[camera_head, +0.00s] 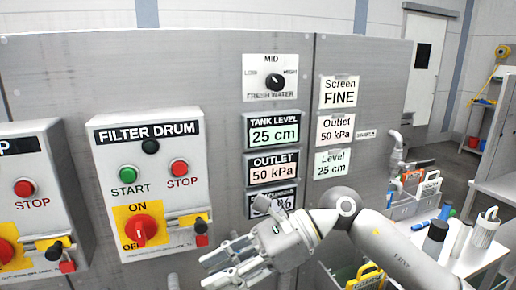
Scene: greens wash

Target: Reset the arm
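My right arm (378,240) comes in from the lower right and reaches left in front of the grey panel. Its gripper (208,272) points left, just below and to the right of the FILTER DRUM box (149,160). Its fingers are apart, with nothing seen between them. The hand partly covers the lowest display on the panel. Whether the gripper touches the panel cannot be told. My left gripper is not in view.
The box carries a green START button (128,174), a red STOP button (179,168) and a red-yellow ON/OFF switch (142,231). A FRESH WATER knob (275,82) is higher up. A white table (460,250) with bottles stands at right.

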